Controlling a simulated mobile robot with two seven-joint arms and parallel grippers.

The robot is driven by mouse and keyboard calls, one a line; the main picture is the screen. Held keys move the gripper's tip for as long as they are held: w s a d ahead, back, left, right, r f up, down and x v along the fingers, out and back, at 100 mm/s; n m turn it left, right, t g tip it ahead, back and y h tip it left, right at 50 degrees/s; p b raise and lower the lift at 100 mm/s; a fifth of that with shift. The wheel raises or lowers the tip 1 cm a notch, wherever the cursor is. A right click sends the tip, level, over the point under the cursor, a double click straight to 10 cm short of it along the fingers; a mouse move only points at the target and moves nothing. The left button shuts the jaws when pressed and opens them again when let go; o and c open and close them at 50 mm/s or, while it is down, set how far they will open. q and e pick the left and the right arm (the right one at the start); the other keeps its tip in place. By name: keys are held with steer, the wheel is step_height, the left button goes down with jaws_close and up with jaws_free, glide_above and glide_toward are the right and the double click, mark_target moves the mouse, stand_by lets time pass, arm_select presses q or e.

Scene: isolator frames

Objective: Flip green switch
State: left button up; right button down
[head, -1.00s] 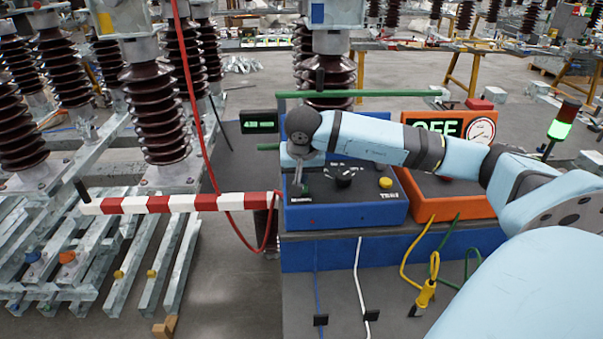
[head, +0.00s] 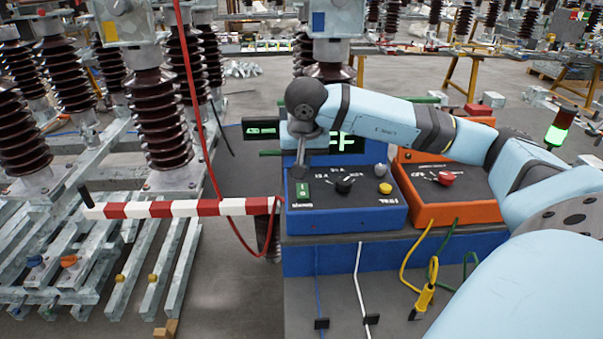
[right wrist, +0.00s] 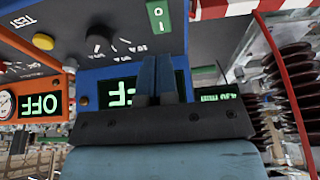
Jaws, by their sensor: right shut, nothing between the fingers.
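The green switch (head: 303,190) is a small rocker marked I and O at the left of the sloped front panel of the blue box (head: 345,220). It also shows at the top of the right wrist view (right wrist: 158,15). My right gripper (head: 299,173) is just above and behind the switch, apart from it. In the right wrist view its two fingers (right wrist: 160,60) are together, empty, and point toward the panel below the switch. Which side of the rocker is pressed I cannot tell. My left gripper is not in view.
The blue panel also has a black knob (head: 344,186) and a yellow button (head: 385,188). An orange box (head: 455,203) with a red knob (head: 446,178) stands to the right. A red-white striped bar (head: 185,208) and a red cable (head: 197,110) are to the left.

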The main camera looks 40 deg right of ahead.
steer(key=v, duration=0.4)
steer(key=shift+s+a+r, duration=0.15)
steer(key=shift+s+r, duration=0.15)
steer(key=shift+a, duration=0.1)
